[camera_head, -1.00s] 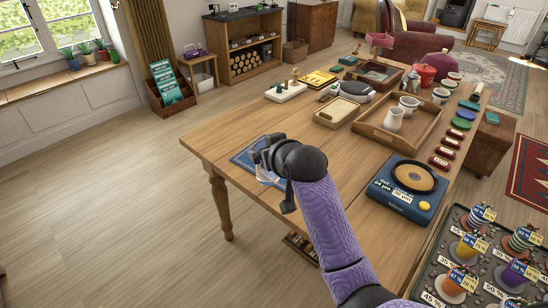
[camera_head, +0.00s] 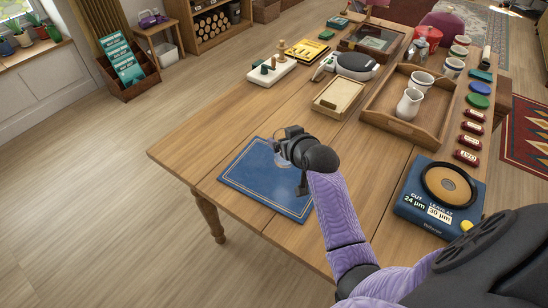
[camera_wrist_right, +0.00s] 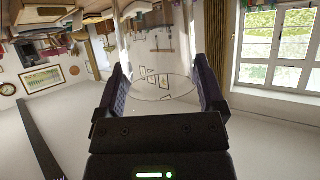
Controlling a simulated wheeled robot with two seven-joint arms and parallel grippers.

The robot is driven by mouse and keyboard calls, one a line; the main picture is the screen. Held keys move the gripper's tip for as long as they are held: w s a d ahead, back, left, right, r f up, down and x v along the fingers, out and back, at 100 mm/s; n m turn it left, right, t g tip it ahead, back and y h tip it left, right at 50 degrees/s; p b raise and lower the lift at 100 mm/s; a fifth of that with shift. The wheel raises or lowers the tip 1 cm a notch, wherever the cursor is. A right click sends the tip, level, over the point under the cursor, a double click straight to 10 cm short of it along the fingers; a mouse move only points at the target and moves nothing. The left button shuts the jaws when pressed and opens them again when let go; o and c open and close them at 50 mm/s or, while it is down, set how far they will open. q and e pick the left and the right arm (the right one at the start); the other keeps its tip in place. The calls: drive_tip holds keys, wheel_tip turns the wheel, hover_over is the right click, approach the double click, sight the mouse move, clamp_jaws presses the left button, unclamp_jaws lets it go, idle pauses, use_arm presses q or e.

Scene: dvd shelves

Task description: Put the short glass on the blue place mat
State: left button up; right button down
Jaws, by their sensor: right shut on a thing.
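The blue place mat (camera_head: 250,184) lies flat at the near left corner of the table, with a thin light border line. My right gripper (camera_head: 288,150) is over the mat's far right part and is shut on the clear short glass (camera_head: 280,158). The glass is see-through and partly hidden by the gripper. Whether its base touches the mat or hangs just above it, I cannot tell. In the right wrist view, the round rim of the glass (camera_wrist_right: 163,88) shows between the two fingers. My left gripper is not in view.
A wooden tray (camera_head: 386,122) with white cups and a jug stands right of the mat. A blue device (camera_head: 425,212) with a round disc is at the table's right. A small cream-lined tray (camera_head: 340,96) and a white board (camera_head: 268,75) lie farther back. The table left of the mat is clear.

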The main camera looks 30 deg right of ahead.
sight(290, 163)
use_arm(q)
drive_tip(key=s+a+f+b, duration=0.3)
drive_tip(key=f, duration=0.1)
use_arm(e)
wheel_tip(290, 163, down, 7)
drive_tip(key=shift+s+f, duration=0.15)
drive_tip(key=shift+f, duration=0.05)
drive_tip(key=shift+r, duration=0.25)
drive_tip(key=shift+f, duration=0.15)
drive_tip(key=shift+c, duration=0.3)
unclamp_jaws()
drive_tip(key=shift+f, duration=0.1)
drive_tip(key=shift+o, duration=0.3)
drive_tip(key=shift+r, duration=0.35)
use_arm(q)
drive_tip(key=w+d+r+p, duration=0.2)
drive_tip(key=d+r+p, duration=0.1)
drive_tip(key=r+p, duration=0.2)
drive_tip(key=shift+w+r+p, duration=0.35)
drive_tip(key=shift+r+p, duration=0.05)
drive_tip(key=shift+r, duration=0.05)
use_arm(e)
drive_tip(key=v, duration=1.2)
drive_tip(key=shift+f, duration=0.15)
